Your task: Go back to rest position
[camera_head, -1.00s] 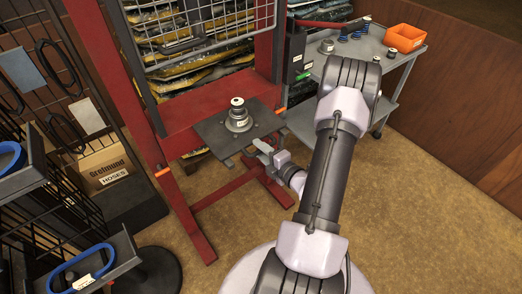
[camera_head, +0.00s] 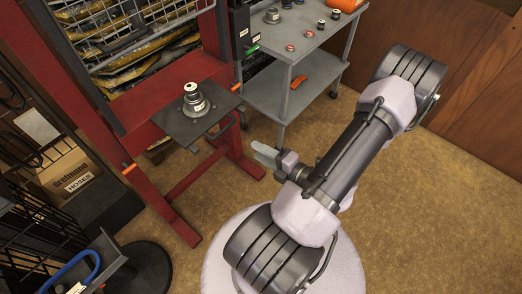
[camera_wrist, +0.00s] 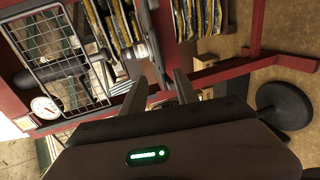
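My gripper (camera_head: 262,153) hangs in the air in the head view, to the lower right of the press plate and apart from it. In the wrist view its two fingers (camera_wrist: 161,76) stand apart with nothing held between them. My arm is folded, its elbow high on the right. A grey stepped hub with a white top (camera_head: 194,100) stands upright on the dark plate (camera_head: 170,122) of the red press frame (camera_head: 130,150).
A grey cart (camera_head: 290,95) behind holds small parts and an orange bin (camera_head: 346,4); a red-orange tool (camera_head: 299,84) lies on its lower shelf. Black racks and a cardboard hose box (camera_head: 70,175) stand left. The brown floor (camera_head: 440,200) at right is clear.

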